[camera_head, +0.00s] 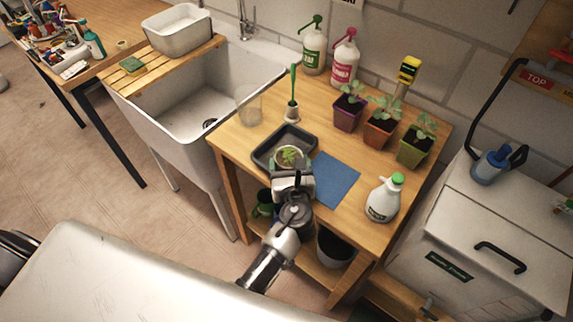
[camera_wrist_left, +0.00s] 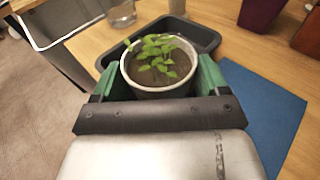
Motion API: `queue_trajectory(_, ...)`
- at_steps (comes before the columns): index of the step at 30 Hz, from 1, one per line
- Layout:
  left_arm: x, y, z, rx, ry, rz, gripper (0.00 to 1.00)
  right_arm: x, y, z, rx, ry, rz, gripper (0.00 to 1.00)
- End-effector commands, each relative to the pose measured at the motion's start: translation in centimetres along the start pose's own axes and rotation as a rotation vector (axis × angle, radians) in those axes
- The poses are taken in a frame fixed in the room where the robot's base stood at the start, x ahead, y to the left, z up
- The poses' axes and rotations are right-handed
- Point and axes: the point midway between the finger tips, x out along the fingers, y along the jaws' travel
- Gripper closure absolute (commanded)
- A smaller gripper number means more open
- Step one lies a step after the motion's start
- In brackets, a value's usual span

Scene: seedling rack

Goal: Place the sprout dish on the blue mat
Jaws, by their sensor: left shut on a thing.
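The sprout dish (camera_head: 290,155) is a pale round dish with soil and small green sprouts. It also shows in the left wrist view (camera_wrist_left: 158,88), between the two green fingers. My left gripper (camera_head: 291,163) is shut on the dish; in the wrist view its fingers (camera_wrist_left: 160,80) press both sides. The dish is over the near part of a dark tray (camera_head: 258,152); I cannot tell whether it touches the tray. The blue mat (camera_head: 337,179) lies flat and bare on the wooden table, just right of the tray and gripper. My right gripper is not in view.
A clear cup (camera_head: 249,106) and a green-handled brush (camera_head: 292,108) stand behind the tray. A sink is left.

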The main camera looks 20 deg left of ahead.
Motion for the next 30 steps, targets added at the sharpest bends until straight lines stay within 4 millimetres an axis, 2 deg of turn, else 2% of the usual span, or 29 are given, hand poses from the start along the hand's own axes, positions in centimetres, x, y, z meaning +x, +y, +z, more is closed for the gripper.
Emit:
queue_trajectory(3,0.0,0.0,-0.1,0.000,0.001,-0.001,0.55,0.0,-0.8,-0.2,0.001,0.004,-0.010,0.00)
queue_trajectory(7,0.1,0.0,-0.5,0.001,0.000,-0.001,0.55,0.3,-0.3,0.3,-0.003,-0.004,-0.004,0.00)
queue_trajectory(8,0.1,0.0,-0.6,0.001,0.001,-0.001,0.24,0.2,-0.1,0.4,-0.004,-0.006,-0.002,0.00)
queue_trajectory(12,0.1,0.0,-0.5,0.000,0.001,-0.001,0.02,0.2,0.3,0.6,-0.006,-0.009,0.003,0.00)
queue_trajectory(13,0.1,0.0,-0.5,0.000,0.001,-0.001,0.00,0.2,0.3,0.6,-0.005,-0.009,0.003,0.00)
queue_trajectory(19,0.1,0.0,-0.5,0.000,0.001,-0.001,0.00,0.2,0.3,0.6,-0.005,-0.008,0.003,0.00)
queue_trajectory(23,0.1,0.0,-0.7,-0.003,0.000,-0.001,0.00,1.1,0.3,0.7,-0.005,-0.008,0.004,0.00)
queue_trajectory(30,-4.6,0.2,0.2,0.004,0.004,-0.003,0.00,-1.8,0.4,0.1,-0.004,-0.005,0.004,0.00)
